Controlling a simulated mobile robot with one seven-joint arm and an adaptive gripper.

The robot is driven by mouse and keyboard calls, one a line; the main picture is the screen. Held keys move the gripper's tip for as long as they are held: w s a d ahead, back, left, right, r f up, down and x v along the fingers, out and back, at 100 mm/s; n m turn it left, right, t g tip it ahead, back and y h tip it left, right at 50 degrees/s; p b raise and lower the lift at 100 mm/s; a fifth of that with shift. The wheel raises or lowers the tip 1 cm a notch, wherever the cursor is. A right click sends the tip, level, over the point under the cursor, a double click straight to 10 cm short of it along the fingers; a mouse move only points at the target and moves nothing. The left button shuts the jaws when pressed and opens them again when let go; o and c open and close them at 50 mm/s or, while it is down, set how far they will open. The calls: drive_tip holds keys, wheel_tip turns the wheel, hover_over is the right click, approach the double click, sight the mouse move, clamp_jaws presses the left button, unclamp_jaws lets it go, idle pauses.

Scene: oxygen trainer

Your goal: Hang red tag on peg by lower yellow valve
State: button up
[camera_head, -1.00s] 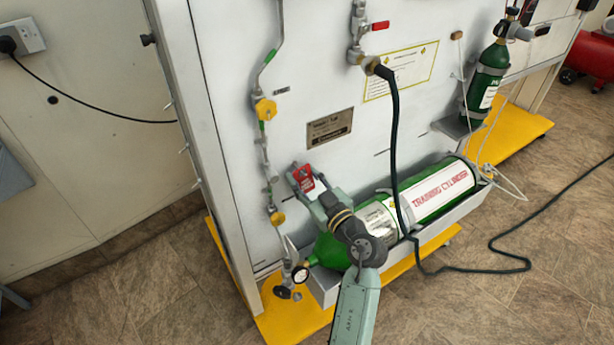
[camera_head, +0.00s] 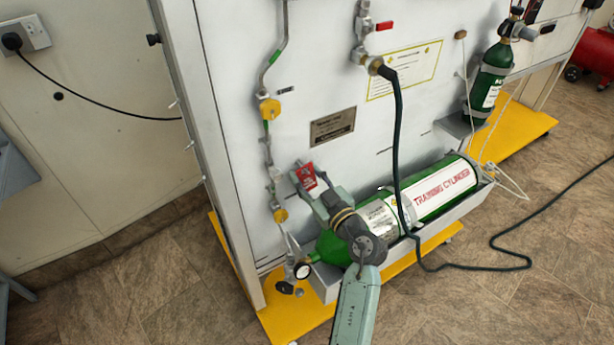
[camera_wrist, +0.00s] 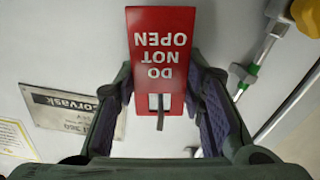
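The red tag (camera_head: 307,178), marked "DO NOT OPEN", is between the fingertips of my gripper (camera_head: 313,188), close in front of the white panel. In the wrist view the tag (camera_wrist: 161,55) reads upside down, with the fingers of my gripper (camera_wrist: 160,85) at its two side edges, apparently shut on them. A thin dark piece shows at the tag's pale slot; I cannot tell if it is a peg. The lower yellow valve (camera_head: 280,215) is on the pipe to the left of the tag. The peg by it is not clearly visible.
The upper yellow valve (camera_head: 270,110) is above left. A metal nameplate (camera_head: 333,126) is above right of the tag. A green training cylinder (camera_head: 440,190) lies below right, with a black hose (camera_head: 398,130) in front. A gauge (camera_head: 303,270) sits low on the pipe.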

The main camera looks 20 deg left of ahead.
drive_tip(key=o, duration=0.5)
